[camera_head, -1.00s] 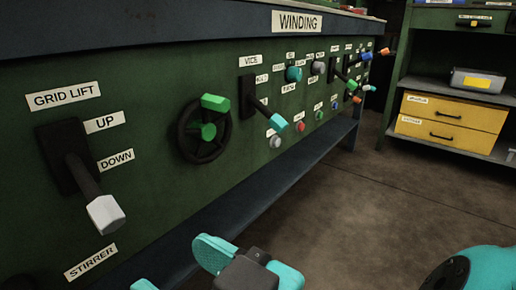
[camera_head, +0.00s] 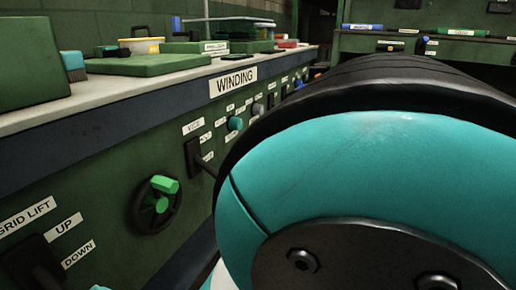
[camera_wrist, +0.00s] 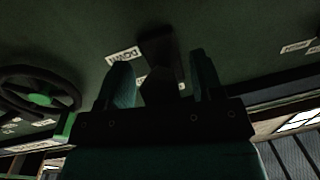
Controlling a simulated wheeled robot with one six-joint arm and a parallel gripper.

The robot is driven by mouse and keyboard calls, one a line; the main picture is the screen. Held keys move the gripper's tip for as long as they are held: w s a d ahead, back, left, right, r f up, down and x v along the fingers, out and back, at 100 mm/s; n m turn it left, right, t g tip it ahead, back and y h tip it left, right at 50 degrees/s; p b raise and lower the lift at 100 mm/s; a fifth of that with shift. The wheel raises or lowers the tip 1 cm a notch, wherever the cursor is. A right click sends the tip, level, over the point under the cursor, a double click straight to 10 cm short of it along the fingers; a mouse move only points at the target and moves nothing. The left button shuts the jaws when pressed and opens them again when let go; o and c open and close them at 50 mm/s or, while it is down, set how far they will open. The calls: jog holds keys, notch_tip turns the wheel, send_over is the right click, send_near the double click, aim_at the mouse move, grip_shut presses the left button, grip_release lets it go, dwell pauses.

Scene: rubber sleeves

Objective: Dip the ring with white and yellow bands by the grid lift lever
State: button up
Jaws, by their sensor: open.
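The grid lift lever (camera_head: 42,278) is at the bottom left of the head view, beside the UP and DOWN labels, cut off by the frame edge. In the dim wrist view, the lever's dark handle (camera_wrist: 158,88) lies between the two fingers of my gripper (camera_wrist: 160,70). The fingers are apart, one on each side of it; I cannot tell whether they touch it. The DOWN label (camera_wrist: 122,57) shows beside the left finger. My teal arm hides much of the right half of the head view. I cannot make out a ring with white and yellow bands.
A handwheel with a green grip (camera_head: 157,203) sits right of the lever, also at left in the wrist view (camera_wrist: 40,100). The vice lever (camera_head: 196,160) is farther along the panel. The bench top (camera_head: 115,100) carries green boxes and a yellow tub (camera_head: 142,46).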

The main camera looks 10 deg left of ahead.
jog(key=shift+a, duration=0.15)
grip_shut()
